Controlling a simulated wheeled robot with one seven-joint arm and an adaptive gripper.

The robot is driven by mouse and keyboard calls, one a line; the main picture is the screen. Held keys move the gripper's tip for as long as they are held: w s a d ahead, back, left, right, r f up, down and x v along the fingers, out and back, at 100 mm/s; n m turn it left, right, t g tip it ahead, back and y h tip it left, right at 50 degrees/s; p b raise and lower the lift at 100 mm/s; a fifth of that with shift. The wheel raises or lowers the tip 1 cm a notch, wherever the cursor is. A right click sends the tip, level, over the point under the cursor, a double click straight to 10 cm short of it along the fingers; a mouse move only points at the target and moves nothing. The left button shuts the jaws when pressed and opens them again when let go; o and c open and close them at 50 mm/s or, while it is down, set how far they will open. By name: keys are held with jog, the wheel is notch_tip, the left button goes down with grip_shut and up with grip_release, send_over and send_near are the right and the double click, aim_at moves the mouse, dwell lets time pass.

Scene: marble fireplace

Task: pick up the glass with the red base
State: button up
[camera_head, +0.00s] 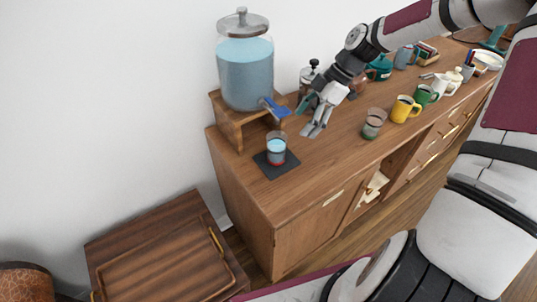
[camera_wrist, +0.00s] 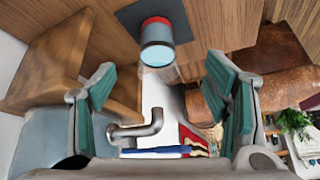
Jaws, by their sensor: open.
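The glass with the red base (camera_head: 276,148) stands upright on a dark square mat (camera_head: 268,170), below the tap of a water dispenser in the head view. It looks partly filled with pale blue liquid. In the wrist view the same glass (camera_wrist: 157,48) appears upside down, with its red base toward the top on the dark mat (camera_wrist: 178,12). My gripper (camera_head: 311,116) is open and empty, above the cabinet top and to the right of the glass. In the wrist view its teal-padded fingers (camera_wrist: 161,72) are spread apart, with the glass showing beyond the gap between them.
The dispenser (camera_head: 246,72) stands on a wooden stand (camera_head: 230,122), its blue tap lever (camera_head: 274,108) close to my gripper. Another glass (camera_head: 374,124), a yellow mug (camera_head: 404,109) and green mug (camera_head: 425,96) stand rightward. Bare cabinet top (camera_head: 325,165) lies in front.

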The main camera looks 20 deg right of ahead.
aim_at(276, 150)
jog(key=shift+y, duration=0.3)
jog(key=x, duration=0.9)
jog(key=shift+w+d+f, duration=0.1)
jog(key=shift+w+d, duration=0.05)
jog(key=shift+w, duration=0.25)
jog(key=x, duration=0.4)
jog(key=shift+s+a+p, duration=0.1)
jog(key=shift+a+p, duration=0.2)
jog(key=shift+a, duration=0.1)
jog(key=shift+a+f, duration=0.15)
jog(key=shift+f, duration=0.3)
grip_shut()
jog(key=shift+a+r, duration=0.1)
jog(key=shift+r, duration=0.25)
